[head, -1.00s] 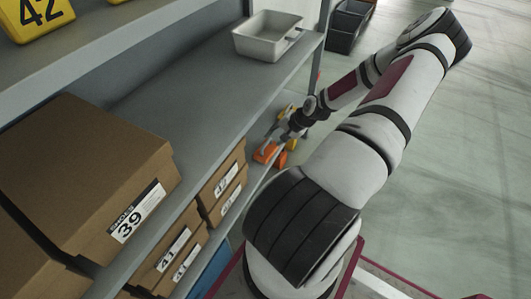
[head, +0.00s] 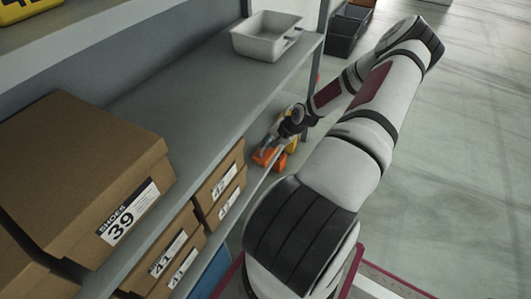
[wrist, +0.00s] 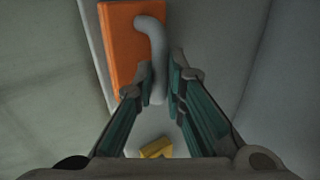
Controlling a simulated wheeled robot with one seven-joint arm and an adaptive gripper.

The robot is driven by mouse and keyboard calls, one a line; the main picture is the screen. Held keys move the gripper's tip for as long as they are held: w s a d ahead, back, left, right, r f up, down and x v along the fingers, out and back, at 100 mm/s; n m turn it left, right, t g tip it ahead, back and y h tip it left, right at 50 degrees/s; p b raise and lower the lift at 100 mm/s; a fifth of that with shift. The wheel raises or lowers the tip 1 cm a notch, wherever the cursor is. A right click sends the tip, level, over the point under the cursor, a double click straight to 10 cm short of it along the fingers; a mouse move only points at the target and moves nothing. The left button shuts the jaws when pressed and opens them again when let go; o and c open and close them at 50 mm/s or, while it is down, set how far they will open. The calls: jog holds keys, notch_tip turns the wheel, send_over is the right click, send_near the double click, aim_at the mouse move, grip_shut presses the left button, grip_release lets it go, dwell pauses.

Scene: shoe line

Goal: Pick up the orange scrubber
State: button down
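The orange scrubber shows in the wrist view as an orange block (wrist: 131,45) with a curved grey handle (wrist: 157,62). It lies on a pale grey surface. My gripper (wrist: 163,68) has a finger on each side of the handle, with a narrow space between the fingers. The left finger looks very near or touching the handle; whether both fingers press on it is unclear. In the head view, orange shows at the scrubber (head: 267,158), low beside the shelf, just below my gripper (head: 287,134), which is small and partly hidden there.
A grey metal tray (head: 268,36) sits on the shelf (head: 190,95) above and left. Shoe boxes (head: 95,170) stand at the left. A yellow object (wrist: 156,148) lies below the fingers. Dark crates (head: 345,32) stand at the back; floor at right is clear.

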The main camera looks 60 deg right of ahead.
aim_at(270, 152)
jog(key=shift+r, duration=0.1)
dwell(0.3)
jog(key=shift+r+p, duration=0.35)
jog(key=shift+r, duration=0.15)
jog(key=p+v, duration=0.1)
jog(key=v, duration=0.1)
jog(key=shift+a+r+p, duration=0.1)
jog(key=shift+r+p, duration=0.3)
jog(key=shift+r, duration=0.1)
jog(key=s+a+p, duration=0.1)
jog(key=s+p, duration=0.1)
jog(key=s, duration=0.5)
jog(key=s+a+r+p, duration=0.1)
jog(key=s+a+p, duration=0.1)
jog(key=s, duration=0.5)
jog(key=shift+s+a, duration=0.25)
